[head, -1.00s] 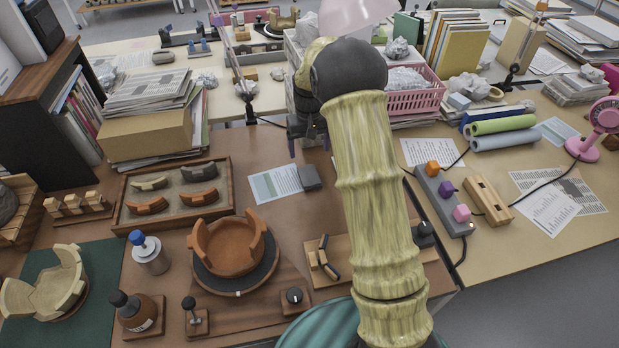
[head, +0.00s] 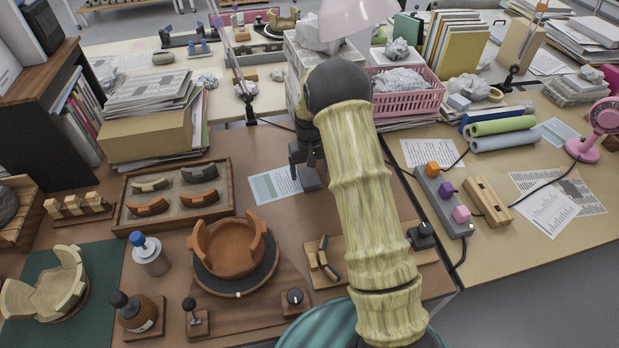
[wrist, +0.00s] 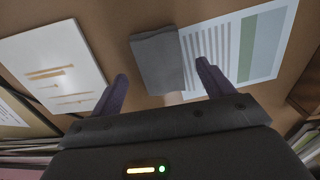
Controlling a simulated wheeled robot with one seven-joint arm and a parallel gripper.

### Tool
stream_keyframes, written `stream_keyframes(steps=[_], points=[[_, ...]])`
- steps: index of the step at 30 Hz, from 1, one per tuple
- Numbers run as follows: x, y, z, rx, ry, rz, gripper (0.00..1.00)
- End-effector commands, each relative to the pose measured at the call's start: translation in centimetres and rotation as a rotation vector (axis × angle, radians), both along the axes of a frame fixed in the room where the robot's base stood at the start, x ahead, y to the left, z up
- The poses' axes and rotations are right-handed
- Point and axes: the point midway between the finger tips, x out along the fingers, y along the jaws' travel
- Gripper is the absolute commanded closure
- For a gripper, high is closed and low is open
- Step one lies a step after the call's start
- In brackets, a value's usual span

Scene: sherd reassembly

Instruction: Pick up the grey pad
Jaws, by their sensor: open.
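The grey pad (head: 311,181) is a small dark grey block on the brown table, at the right end of a printed sheet (head: 276,184). In the wrist view the pad (wrist: 158,62) lies flat beside that sheet (wrist: 240,48), at its edge. My gripper (head: 306,168) is over the pad's far side in the head view and partly hides it. In the wrist view my gripper (wrist: 162,72) is open and empty, its two dark fingers spread to either side of the pad's near part. I cannot tell how high the fingertips are above the table.
A wooden tray of curved sherds (head: 122,216) and a brown bowl on a round stand (head: 228,247) are at the left. A pink basket (head: 410,101) and stacked papers stand behind. A power strip (head: 437,198) lies right of my arm.

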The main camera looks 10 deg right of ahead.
Motion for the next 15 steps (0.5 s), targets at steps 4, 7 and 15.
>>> stream_keyframes(steps=[4,7,15], points=[[0.0,0.0,-1.7,0.000,0.001,0.000,0.20],[0.0,0.0,-2.0,0.000,0.000,0.000,0.20],[0.0,0.0,-1.9,0.000,0.000,0.000,0.20]])
